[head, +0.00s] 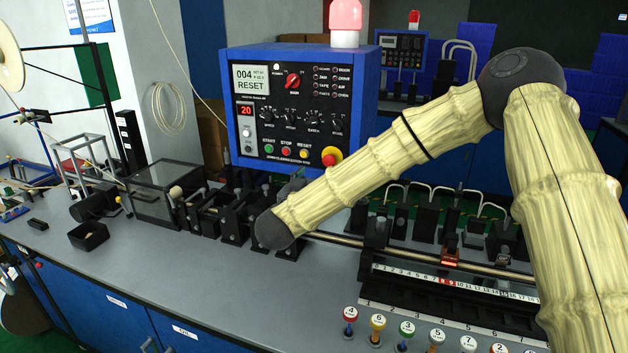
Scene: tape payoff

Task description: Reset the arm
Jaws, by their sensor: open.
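My arm, in a pale yellow ribbed cover, comes in at the right of the head view. It bends at a dark elbow and reaches left and down to a dark rounded wrist joint over the bench. My gripper's fingers do not show; the forearm and wrist hide what lies beyond them. A blue control box (352,103) stands behind the forearm. Its display (251,80) reads "004" and "RESET". Green, red and yellow buttons line its lower front, beside a red emergency knob (331,157) on a yellow collar.
A grey bench (180,270) carries a row of black fixtures (235,213) and a long metal rod (490,268). A numbered scale and several numbered coloured knobs (378,322) are at the front right. A small black tray (89,236) sits at left. The front-left bench top is clear.

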